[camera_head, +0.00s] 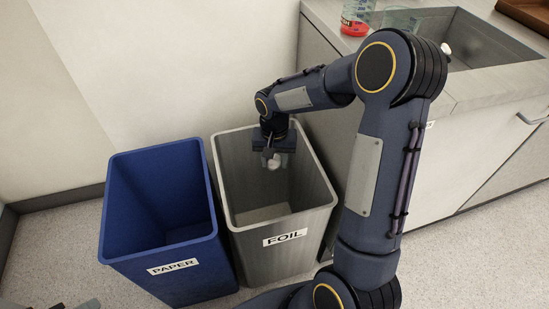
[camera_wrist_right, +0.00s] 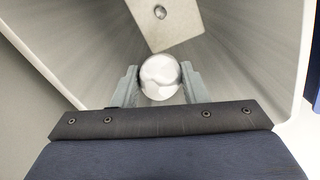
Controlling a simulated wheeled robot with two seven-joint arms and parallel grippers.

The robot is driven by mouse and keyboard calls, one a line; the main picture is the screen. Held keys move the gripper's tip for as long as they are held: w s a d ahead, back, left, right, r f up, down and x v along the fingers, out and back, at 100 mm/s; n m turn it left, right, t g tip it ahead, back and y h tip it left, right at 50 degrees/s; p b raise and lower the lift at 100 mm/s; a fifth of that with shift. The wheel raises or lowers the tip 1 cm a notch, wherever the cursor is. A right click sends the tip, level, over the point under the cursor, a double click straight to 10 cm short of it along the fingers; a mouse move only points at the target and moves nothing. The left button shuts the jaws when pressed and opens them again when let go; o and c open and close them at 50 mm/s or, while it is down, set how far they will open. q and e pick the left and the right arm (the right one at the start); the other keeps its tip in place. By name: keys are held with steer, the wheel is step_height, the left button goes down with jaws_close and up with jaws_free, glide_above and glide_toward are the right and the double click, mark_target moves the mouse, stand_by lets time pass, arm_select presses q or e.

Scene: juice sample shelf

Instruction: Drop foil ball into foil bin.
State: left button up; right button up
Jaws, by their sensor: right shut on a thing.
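The foil ball (camera_head: 273,163) is a small, shiny silver ball. My right gripper (camera_head: 271,158) is shut on it, with the fingers pointing down into the foil bin. The ball also shows in the right wrist view (camera_wrist_right: 159,77), between the two grey fingers (camera_wrist_right: 159,88). The foil bin (camera_head: 279,258) is grey, open-topped and labelled FOIL. The ball hangs inside its opening, well above the light bin floor (camera_head: 262,213). Grey tips at the bottom left edge of the head view may be my left gripper, mostly cut off.
A blue bin (camera_head: 170,272) labelled PAPER stands close on the left of the foil bin. A counter with a sink (camera_head: 470,42) is at the right, with a red-lidded jar (camera_head: 354,27) on it.

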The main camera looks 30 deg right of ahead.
mark_target(275, 158)
steer(key=o, duration=1)
steer(key=shift+o, duration=0.2)
steer(key=shift+r, duration=0.1)
step_height(275, 158, up, 8)
steer(key=p, duration=0.2)
steer(key=shift+p, duration=0.35)
steer(key=s+a+r+n+t+y, duration=0.1)
steer(key=s+a+r+n+t, duration=0.15)
steer(key=s, duration=0.45)
steer(key=s+a+r+n+t+y, duration=0.1)
steer(key=s+a+r, duration=0.15)
steer(key=s, duration=0.45)
steer(key=s+a+r+n+t+y, duration=0.2)
steer(key=s+r, duration=0.1)
steer(key=s, duration=0.5)
step_height(275, 158, up, 24)
steer(key=p, duration=2.4)
steer(key=shift+r, duration=0.15)
